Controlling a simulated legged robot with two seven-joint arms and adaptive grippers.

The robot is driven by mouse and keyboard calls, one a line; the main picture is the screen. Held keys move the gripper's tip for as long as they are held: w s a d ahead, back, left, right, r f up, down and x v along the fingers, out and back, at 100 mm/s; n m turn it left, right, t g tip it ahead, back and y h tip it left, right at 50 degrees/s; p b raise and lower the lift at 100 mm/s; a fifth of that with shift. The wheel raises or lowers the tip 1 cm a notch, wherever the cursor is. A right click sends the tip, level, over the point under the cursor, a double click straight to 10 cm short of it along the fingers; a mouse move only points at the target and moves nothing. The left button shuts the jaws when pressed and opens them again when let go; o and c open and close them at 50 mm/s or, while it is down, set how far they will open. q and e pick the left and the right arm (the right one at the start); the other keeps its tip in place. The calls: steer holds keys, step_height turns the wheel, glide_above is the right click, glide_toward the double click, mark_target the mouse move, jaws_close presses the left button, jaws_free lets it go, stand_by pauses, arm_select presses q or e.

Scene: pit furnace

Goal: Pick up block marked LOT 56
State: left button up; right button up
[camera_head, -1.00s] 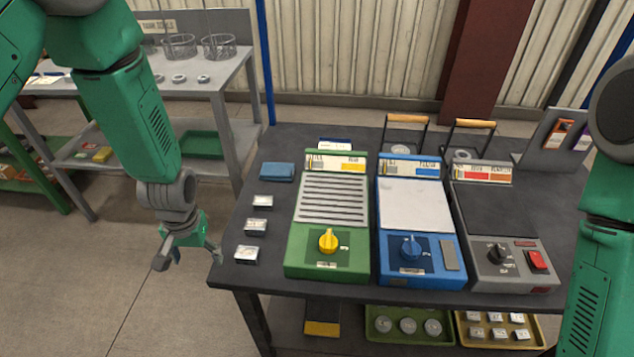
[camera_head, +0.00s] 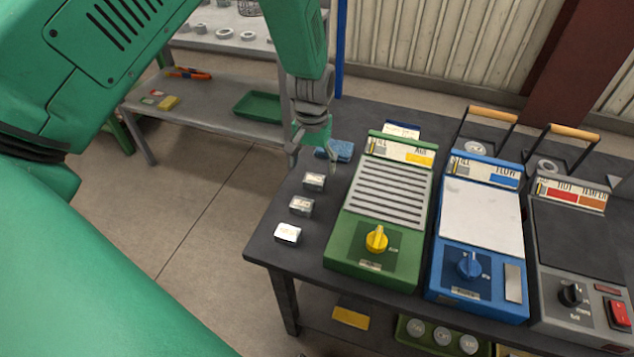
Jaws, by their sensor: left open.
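Three small metal blocks stand in a row at the left edge of the dark table: a far block (camera_head: 314,182), a middle block (camera_head: 301,206) and a near block (camera_head: 288,233). Their markings are too small to read, so I cannot tell which is LOT 56. My left gripper (camera_head: 310,158) is open and empty, pointing down above the table's left edge, just beyond the far block and in front of a blue sponge-like pad (camera_head: 340,151). My right gripper is not in view.
A green unit (camera_head: 345,246) with a yellow knob stands right of the blocks. A blue unit (camera_head: 447,252) and a grey unit (camera_head: 547,300) follow. A grey shelf rack (camera_head: 205,122) with a green tray (camera_head: 260,106) stands behind left. Floor left of the table is clear.

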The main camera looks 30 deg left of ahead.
mark_target(314, 178)
arm_select(q)
step_height(314, 178, down, 5)
steer(key=shift+s+r+b, duration=0.1)
steer(key=shift+b, duration=0.25)
steer(key=shift+d+f, duration=0.25)
steer(key=shift+d+r, duration=0.1)
jaws_close()
